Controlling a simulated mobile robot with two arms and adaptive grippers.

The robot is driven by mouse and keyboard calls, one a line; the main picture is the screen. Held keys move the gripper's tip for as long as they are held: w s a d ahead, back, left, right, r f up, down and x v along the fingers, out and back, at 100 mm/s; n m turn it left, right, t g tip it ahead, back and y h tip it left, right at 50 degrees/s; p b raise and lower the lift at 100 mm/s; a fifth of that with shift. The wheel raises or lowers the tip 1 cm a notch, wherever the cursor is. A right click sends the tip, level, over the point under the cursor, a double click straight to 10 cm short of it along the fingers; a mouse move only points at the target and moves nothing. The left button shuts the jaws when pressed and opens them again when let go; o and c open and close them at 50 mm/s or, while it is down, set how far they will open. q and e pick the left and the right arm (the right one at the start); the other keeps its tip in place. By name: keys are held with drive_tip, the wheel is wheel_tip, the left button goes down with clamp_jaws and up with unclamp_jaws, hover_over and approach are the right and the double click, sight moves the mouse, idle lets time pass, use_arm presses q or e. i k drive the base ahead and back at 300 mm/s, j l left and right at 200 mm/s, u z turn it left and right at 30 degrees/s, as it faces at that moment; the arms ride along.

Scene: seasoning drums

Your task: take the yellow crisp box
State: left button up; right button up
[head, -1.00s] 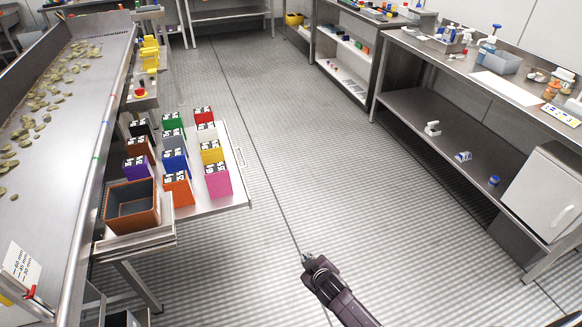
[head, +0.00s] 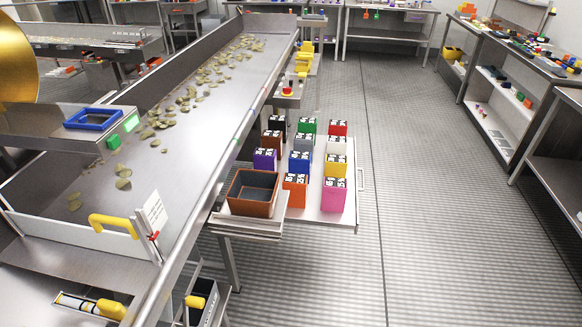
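The yellow crisp box (head: 334,166) stands upright on the white pull-out shelf (head: 344,219) in the head view. It is in the right-hand column of boxes, behind the pink box (head: 334,196) and in front of a white box (head: 336,146). The pink box hides its lower front. A black-and-white label shows on its top. Neither of my grippers is in the head view now.
Several other coloured boxes stand close around it, including blue (head: 300,164) and orange (head: 294,190). A brown open bin (head: 252,192) sits at the shelf's front left. A long conveyor (head: 200,110) runs along the left. The floor right of the shelf is clear.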

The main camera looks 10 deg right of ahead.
sight(336, 166)
drive_tip(key=i+l+u, duration=0.2)
drive_tip(key=l, duration=0.15)
drive_tip(key=i+l+u, duration=0.2)
drive_tip(key=l, duration=0.15)
drive_tip(key=i+l+u, duration=0.25)
drive_tip(key=l+u, duration=0.2)
drive_tip(key=l, duration=0.3)
drive_tip(key=l+u, duration=0.2)
drive_tip(key=l, duration=0.25)
drive_tip(key=i, duration=0.05)
